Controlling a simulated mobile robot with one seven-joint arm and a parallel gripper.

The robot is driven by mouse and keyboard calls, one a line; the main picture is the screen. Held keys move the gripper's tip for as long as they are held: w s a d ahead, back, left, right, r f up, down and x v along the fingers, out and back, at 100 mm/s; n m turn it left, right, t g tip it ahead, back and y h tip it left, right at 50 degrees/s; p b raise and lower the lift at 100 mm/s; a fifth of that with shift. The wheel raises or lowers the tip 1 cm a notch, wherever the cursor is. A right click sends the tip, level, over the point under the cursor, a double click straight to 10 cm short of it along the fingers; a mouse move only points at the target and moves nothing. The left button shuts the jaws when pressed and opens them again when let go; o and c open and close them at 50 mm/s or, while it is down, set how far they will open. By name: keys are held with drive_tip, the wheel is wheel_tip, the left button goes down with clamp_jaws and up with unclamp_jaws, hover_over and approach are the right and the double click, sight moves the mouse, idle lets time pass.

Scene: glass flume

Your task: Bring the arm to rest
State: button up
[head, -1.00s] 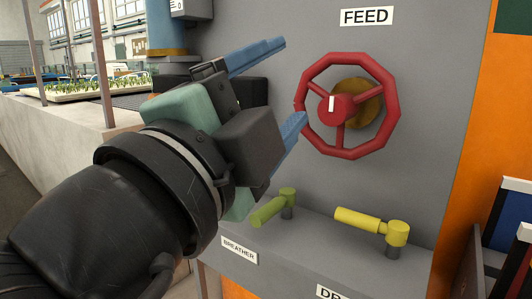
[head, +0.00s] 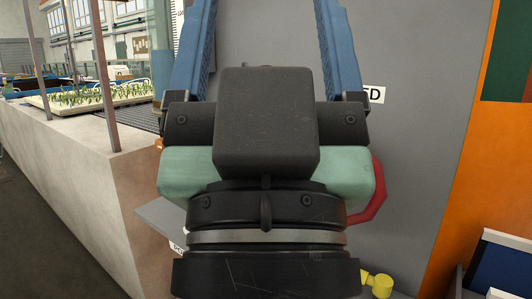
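My gripper (head: 266,40) fills the middle of the head view, with its two blue fingers pointing up and set wide apart. Nothing shows between them except the grey panel behind. The red handwheel (head: 376,192) is mostly hidden behind my gripper; only part of its right rim shows. The yellow lever (head: 379,284) shows only in part at the bottom, beside my wrist. The green lever is hidden. The FEED label (head: 376,94) is partly covered by the right finger.
The grey panel (head: 420,130) stands behind my gripper, with an orange upright (head: 465,190) at its right. A pale concrete wall (head: 70,165) runs along the left, with a tray of seedlings (head: 75,104) above it. Blue-and-white items (head: 505,262) stand at lower right.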

wheel_tip(320, 180, up, 19)
drive_tip(key=p, duration=1.6)
drive_tip(key=shift+f, duration=0.1)
